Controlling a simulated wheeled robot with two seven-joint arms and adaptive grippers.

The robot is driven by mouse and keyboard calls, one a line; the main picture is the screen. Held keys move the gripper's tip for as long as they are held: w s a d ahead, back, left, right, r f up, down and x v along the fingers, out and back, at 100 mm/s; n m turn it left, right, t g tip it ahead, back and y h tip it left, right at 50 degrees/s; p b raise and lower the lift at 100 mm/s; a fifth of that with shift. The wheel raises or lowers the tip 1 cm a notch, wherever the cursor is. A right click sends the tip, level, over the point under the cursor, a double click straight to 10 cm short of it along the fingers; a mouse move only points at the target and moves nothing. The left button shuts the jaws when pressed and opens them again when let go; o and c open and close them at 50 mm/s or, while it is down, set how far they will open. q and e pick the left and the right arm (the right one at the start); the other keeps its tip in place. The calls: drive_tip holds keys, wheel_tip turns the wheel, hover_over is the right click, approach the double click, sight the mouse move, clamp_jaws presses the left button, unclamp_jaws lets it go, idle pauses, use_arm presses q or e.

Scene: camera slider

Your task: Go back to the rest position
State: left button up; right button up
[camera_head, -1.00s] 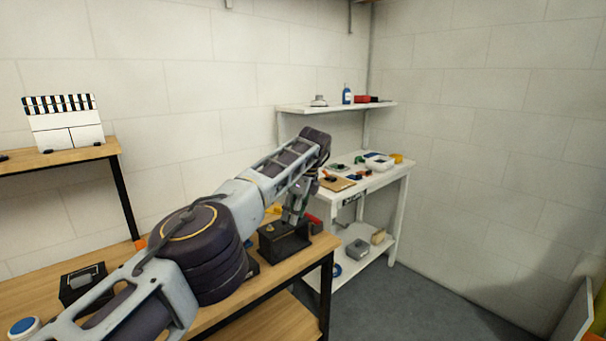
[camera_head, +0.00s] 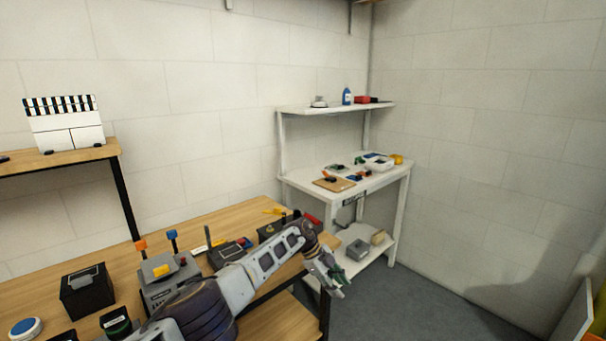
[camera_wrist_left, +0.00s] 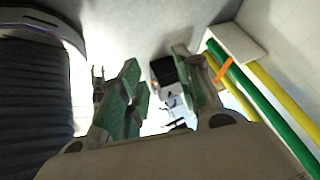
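My left gripper (camera_head: 337,283) is at the front right edge of the wooden workbench (camera_head: 225,224) in the head view, out over the floor and pointing down to the right. In the left wrist view, its green-padded fingers (camera_wrist_left: 163,98) stand apart with nothing between them. My left arm crosses the front of the bench and hides part of it. My right gripper does not show in either view.
On the bench are a grey box with levers (camera_head: 165,285), black boxes (camera_head: 85,290) and a blue button (camera_head: 25,328). A white shelf unit (camera_head: 385,185) with small items stands in the back corner.

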use_arm(q)
drive_tip(key=s+d+f+n+t+h, duration=0.1)
drive_tip(key=s+f+n+t+h, duration=0.2)
drive_tip(key=f, duration=0.5)
drive_tip(key=f+n+t+h, duration=0.2)
drive_tip(key=f+n+h, duration=0.15)
drive_tip(key=f, duration=0.45)
drive_tip(key=s+a+f+n+t+y, duration=0.3)
drive_tip(key=s+a+f+n, duration=0.25)
drive_tip(key=a+f, duration=0.5)
drive_tip(key=s+a+f+n+t+y, duration=0.35)
drive_tip(key=s+a+f, duration=0.35)
drive_tip(key=f, duration=0.6)
drive_tip(key=s+a+f+n+g+y, duration=0.3)
drive_tip(key=s+a+f+n+y, duration=0.2)
drive_tip(key=s+a+f, duration=0.95)
drive_tip(key=s+a+f+g+y, duration=0.1)
drive_tip(key=s+a, duration=0.3)
drive_tip(key=s, duration=0.6)
drive_tip(key=s+a+f+n+g, duration=0.1)
drive_tip(key=s+a, duration=0.3)
drive_tip(key=s, duration=0.6)
drive_tip(key=s+a+f+n+g+y, duration=0.1)
drive_tip(key=s+a+f+g, duration=0.2)
drive_tip(key=s, duration=0.7)
drive_tip(key=shift+a+y+p, duration=0.3)
drive_tip(key=shift+a+p, duration=0.15)
drive_tip(key=shift+a, duration=0.4)
